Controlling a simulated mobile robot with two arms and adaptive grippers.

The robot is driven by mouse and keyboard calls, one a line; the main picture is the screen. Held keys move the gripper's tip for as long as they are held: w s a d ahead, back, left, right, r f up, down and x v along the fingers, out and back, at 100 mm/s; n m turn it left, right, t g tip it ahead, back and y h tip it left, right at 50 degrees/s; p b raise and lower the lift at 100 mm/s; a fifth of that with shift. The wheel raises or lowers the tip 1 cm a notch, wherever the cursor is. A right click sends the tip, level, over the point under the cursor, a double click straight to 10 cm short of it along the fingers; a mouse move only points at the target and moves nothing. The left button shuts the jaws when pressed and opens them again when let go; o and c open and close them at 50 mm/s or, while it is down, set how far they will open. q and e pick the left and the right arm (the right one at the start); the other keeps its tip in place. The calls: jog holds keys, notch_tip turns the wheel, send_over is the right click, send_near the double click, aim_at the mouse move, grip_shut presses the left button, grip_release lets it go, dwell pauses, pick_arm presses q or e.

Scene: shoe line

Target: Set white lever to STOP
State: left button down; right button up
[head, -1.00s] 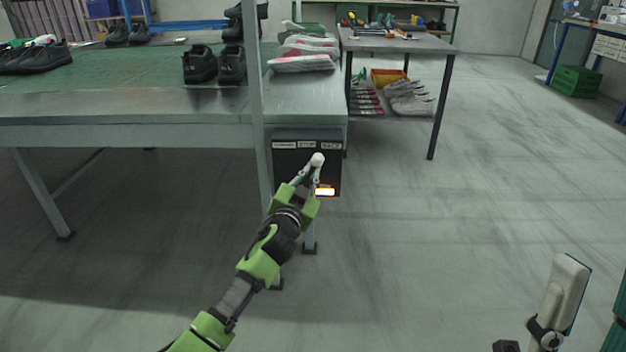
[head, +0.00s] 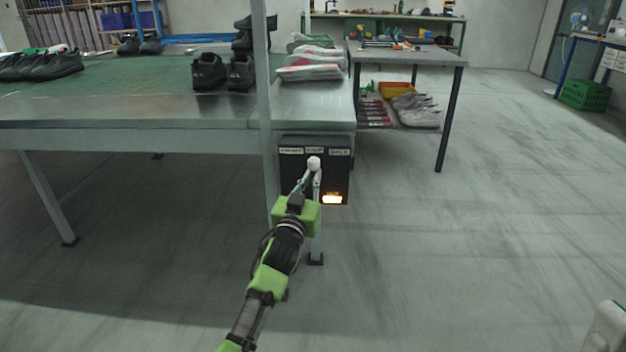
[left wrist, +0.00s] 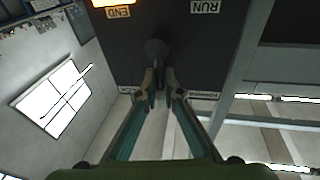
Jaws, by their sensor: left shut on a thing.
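The white lever (head: 314,163) is on a dark control box (head: 338,180) under the near right corner of the green-topped table. Its white end lies just below the middle one of three labels, which seems to read STOP. My left gripper (head: 309,184) is shut on the lever from below. In the left wrist view, the fingers (left wrist: 161,88) close around the lever below its dark round base (left wrist: 156,50), between the two visible lower labels. The fingers hide the middle label there. My right gripper is out of view.
An orange lit sign (head: 332,199) is low on the box. A grey table post (head: 262,110) stands just left of it. Black shoes (head: 209,72) and pale shoes sit on the table (head: 120,85). The floor to the right is clear.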

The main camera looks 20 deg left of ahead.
pick_arm(q)
jog(key=shift+r, duration=0.55)
jog(key=c, duration=2)
grip_release()
jog(key=shift+d, duration=0.1)
jog(key=shift+c, duration=0.2)
jog(key=shift+f, duration=0.25)
jog(key=s+f, duration=0.2)
jog(key=s, duration=0.9)
jog(key=shift+s+d, duration=0.4)
jog(key=shift+d, duration=0.05)
